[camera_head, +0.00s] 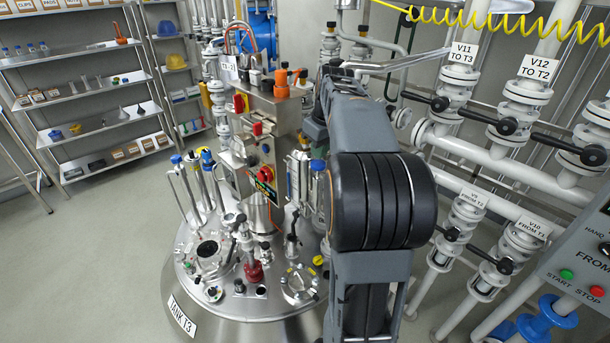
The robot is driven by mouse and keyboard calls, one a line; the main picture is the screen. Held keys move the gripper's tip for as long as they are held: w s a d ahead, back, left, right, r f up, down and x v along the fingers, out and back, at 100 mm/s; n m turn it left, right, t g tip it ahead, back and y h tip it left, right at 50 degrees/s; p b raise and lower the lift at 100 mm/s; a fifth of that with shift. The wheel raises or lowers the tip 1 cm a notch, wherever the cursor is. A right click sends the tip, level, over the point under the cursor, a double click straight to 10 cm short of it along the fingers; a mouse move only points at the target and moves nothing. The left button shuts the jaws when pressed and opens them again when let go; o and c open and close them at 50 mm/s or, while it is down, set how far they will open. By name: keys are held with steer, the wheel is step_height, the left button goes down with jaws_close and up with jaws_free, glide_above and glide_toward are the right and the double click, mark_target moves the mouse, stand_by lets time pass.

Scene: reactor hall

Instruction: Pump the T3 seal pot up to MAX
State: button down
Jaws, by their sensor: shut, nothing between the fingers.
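Tank T3 (182,317) stands left of centre, with its name plate on the front of its steel lid. The lid is crowded with fittings. A clear upright vessel (296,172) stands near its right side, partly behind my arm; I cannot tell whether it is the seal pot, and no level or MAX mark is readable. My arm rises in front at right of centre and bends away over the back of the tank. My gripper is not visible; the far end of the arm is hidden behind its own links.
A steel column with a switch box (265,125) rises from the lid, close to the left of my arm. Labelled valves, V11 (463,53) and V12 (538,66), crowd the right. A control panel (585,260) juts in at lower right. Floor (80,250) is clear at left.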

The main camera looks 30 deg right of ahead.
mark_target(319, 163)
steer(key=shift+f, duration=0.15)
steer(key=shift+f+b, duration=1.5)
steer(key=shift+f, duration=0.4)
steer(key=shift+r, duration=0.15)
steer(key=shift+r+p, duration=1.9)
steer(key=shift+r, duration=0.05)
step_height(319, 163, up, 5)
steer(key=p, duration=0.4)
